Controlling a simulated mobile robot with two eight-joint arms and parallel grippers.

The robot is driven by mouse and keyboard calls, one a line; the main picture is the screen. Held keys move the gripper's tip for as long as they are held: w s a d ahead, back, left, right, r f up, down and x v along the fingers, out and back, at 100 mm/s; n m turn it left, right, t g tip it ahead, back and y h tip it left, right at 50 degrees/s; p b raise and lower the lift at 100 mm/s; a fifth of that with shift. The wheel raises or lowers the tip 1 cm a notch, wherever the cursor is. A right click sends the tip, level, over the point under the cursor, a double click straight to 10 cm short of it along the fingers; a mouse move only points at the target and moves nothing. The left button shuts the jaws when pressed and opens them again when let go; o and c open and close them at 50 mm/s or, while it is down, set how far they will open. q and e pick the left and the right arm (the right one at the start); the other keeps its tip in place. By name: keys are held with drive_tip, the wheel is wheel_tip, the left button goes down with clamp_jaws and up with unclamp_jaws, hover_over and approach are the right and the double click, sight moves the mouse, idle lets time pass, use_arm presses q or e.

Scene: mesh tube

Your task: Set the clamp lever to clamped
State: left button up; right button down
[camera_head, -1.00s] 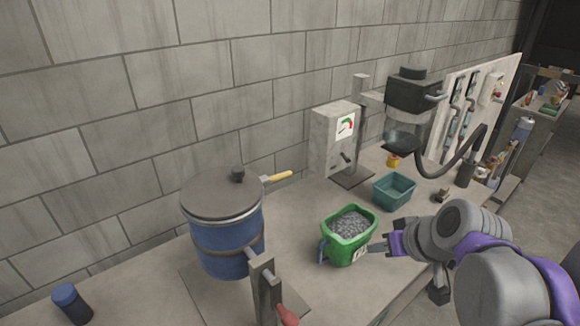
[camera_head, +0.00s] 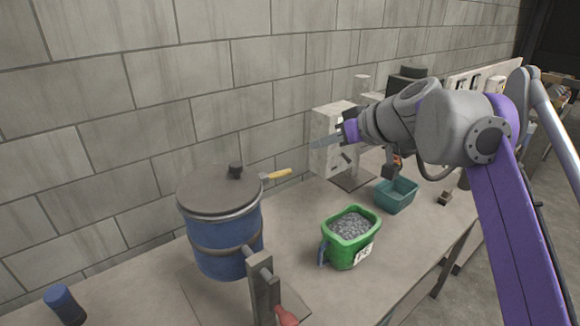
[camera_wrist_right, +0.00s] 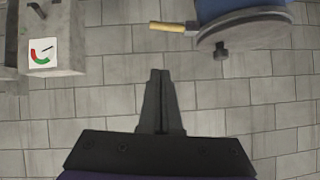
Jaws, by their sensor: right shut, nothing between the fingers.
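A grey upright post (camera_head: 262,284) with a red-handled lever (camera_head: 286,316) stands in front of the blue drum, at the bottom of the head view; the lever's end is cut off by the frame. A grey box with a gauge (camera_head: 326,140) has a small dark lever (camera_head: 346,156) on its front. No label shows which one is the clamp lever. My right gripper (camera_head: 316,143) is raised in front of the gauge box, shut and empty, pointing left; its closed fingers also show in the right wrist view (camera_wrist_right: 160,76). My left gripper is not in view.
The lidded blue drum (camera_head: 222,240) stands left of the post, with a yellow handle (camera_head: 277,174) behind it. A green tub of grey pieces (camera_head: 350,236) and a teal bin (camera_head: 397,197) stand at the right. A dark blue cylinder (camera_head: 65,304) is at front left.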

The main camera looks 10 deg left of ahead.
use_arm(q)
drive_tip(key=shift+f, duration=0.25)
use_arm(e)
hover_over(278, 175)
drive_tip(key=d, duration=0.4)
wheel_tip(278, 175, down, 6)
drive_tip(key=r, duration=0.1)
use_arm(q)
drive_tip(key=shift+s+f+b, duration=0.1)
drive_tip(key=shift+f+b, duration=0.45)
drive_tip(key=shift+b, duration=0.05)
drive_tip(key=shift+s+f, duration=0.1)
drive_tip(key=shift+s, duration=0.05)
use_arm(e)
drive_tip(key=f, duration=0.3)
drive_tip(key=a+f, duration=0.1)
drive_tip(key=shift+w+f, duration=0.25)
drive_tip(key=shift+w, duration=0.05)
